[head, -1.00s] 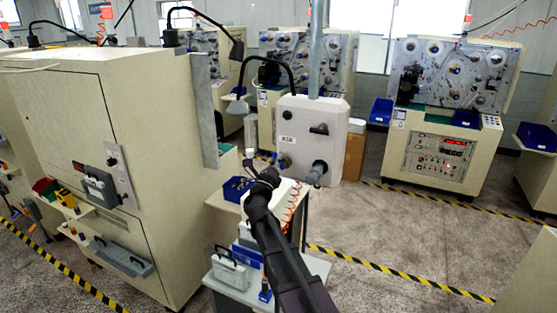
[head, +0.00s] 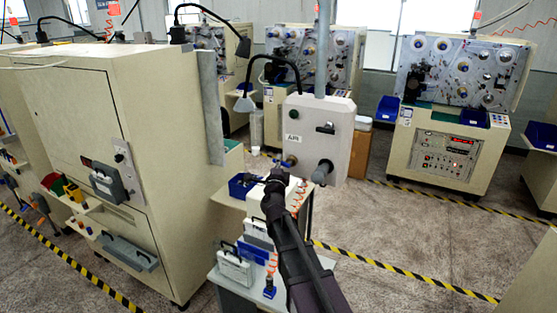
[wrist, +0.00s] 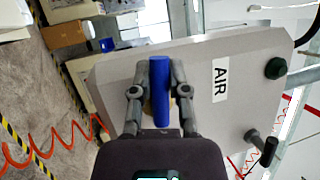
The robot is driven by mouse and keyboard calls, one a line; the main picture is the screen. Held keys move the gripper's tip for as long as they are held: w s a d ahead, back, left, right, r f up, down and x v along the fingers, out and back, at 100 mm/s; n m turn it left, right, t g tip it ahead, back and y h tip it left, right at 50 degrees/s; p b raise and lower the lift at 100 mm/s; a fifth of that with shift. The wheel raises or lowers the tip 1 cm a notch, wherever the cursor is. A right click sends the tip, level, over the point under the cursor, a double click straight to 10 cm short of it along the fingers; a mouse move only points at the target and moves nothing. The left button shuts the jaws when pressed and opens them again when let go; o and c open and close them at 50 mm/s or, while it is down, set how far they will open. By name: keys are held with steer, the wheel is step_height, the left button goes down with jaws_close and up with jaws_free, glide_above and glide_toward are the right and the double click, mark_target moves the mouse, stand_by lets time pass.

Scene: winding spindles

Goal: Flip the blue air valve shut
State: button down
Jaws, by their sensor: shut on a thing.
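The blue valve handle (wrist: 160,90) shows in the wrist view as a straight bar in front of the grey air box (wrist: 205,60). It runs up and down in that picture, beside the AIR label (wrist: 220,80). My gripper (wrist: 160,64) is shut on it, one finger on each side. A bit of brass-coloured fitting shows behind the fingers. In the head view, my gripper (head: 277,178) is just below and left of the AIR label on the box (head: 340,112). The handle is hard to make out there.
A black handle (head: 325,128), a green button (head: 293,114) and a thick grey fitting (head: 322,172) stick out of the box. An orange coiled hose (wrist: 50,145) hangs close by. A blue bin (head: 240,187) and the large cream machine (head: 165,180) stand left.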

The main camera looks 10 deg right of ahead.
steer(key=shift+f+n+g+y, duration=0.2)
steer(key=shift+n+g+y, duration=0.1)
steer(key=shift+n, duration=0.4)
steer(key=shift+f, duration=0.1)
steer(key=c, duration=0.6)
jaws_free()
steer(key=shift+s, duration=0.1)
